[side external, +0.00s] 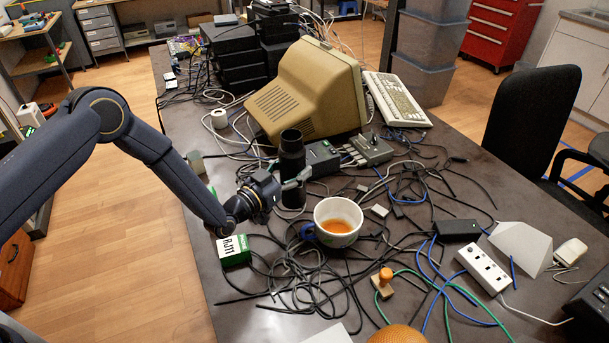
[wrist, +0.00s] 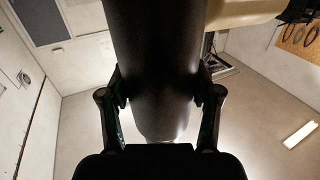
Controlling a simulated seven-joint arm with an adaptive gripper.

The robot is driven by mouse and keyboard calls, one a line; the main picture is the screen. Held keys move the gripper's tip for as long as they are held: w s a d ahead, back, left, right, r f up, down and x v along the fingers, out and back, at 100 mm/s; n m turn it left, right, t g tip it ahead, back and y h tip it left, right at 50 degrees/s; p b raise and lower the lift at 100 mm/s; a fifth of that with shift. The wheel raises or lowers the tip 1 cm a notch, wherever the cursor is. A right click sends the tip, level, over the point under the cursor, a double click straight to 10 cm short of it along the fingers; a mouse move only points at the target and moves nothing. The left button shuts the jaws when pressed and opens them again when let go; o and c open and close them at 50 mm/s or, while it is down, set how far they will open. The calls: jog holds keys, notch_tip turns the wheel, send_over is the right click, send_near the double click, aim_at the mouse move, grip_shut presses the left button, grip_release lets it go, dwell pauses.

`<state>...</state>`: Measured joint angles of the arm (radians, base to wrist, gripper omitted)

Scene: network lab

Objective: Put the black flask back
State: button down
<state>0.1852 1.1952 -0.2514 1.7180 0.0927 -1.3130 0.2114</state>
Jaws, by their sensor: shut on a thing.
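The black flask (side external: 292,160) is a tall dark cylinder near the middle of the table in the side view. It looks upright, and I cannot tell whether its base touches the table. My gripper (side external: 294,184) comes in from the left and is shut on the flask at its lower half. In the wrist view the flask (wrist: 158,60) fills the middle of the picture, with the fingers of my gripper (wrist: 160,100) on both sides of it.
A mug (side external: 338,221) with orange liquid stands close to the flask, at its lower right. A beige monitor (side external: 310,90) and grey boxes (side external: 370,150) stand behind. A green-and-white RJ11 box (side external: 233,250) is at the left edge. Tangled cables cover much of the table.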

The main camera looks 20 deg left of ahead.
aim_at(290, 131)
notch_tip(290, 131, up, 10)
jog(key=shift+f, duration=0.1)
jog(key=shift+a+r, duration=0.2)
jog(key=shift+r, duration=0.05)
jog(key=s+a+f+m+g+h, duration=0.1)
jog(key=s+a, duration=0.3)
jog(key=a, duration=0.9)
jog(key=s+a+m+h, duration=0.15)
jog(key=s+a, duration=0.25)
jog(key=a, duration=0.8)
jog(key=w+f, duration=1.4)
jog(key=f, duration=0.3)
jog(key=shift+a+f+n, duration=0.15)
jog(key=shift+a+n, duration=0.15)
jog(key=shift+n, duration=0.05)
jog(key=shift+f, duration=0.1)
